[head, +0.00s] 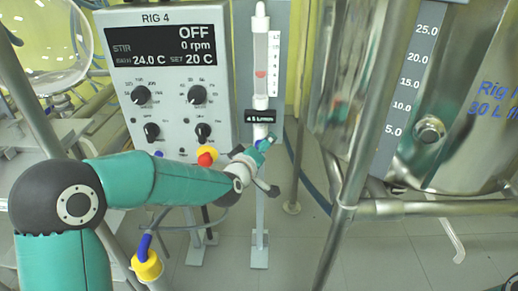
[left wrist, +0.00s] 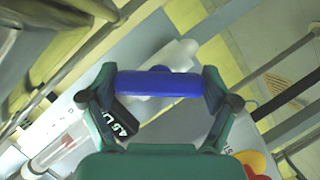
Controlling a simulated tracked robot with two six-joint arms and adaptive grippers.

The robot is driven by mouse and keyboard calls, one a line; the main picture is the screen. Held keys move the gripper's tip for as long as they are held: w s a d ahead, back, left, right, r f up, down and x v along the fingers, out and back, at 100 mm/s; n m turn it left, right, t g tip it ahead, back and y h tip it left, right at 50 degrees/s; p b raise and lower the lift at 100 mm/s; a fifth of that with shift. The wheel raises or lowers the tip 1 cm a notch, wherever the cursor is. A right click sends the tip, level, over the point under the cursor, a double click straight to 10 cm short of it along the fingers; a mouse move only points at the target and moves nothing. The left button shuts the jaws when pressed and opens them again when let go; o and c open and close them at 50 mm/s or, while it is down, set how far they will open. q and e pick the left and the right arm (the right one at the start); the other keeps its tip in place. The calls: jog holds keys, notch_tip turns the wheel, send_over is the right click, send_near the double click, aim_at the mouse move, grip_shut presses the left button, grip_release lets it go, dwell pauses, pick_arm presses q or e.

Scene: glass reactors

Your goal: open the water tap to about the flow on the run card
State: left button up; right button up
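The water tap's blue handle (left wrist: 160,84) spans the gap between the two fingertips of my left gripper (left wrist: 160,88) in the left wrist view. The fingers meet its two ends, so the gripper looks shut on it. In the head view my left gripper (head: 262,143) is at the tap, just below the flow meter (head: 260,50), and largely hides the handle. A red float (head: 260,74) sits partway up the meter's tube. My right gripper is out of view.
The RIG 4 control box (head: 170,75) stands left of the meter, showing OFF, 0 rpm, 24.0 C and set 20 C. Red and yellow fittings (head: 206,156) are close to my left wrist. A glass and steel reactor (head: 440,120) with metal frame poles stands at right.

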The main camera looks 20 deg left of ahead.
pick_arm(q)
jog(key=c, duration=0.4)
jog(key=shift+a, duration=0.1)
jog(key=o, duration=0.9)
jog(key=v, duration=1.2)
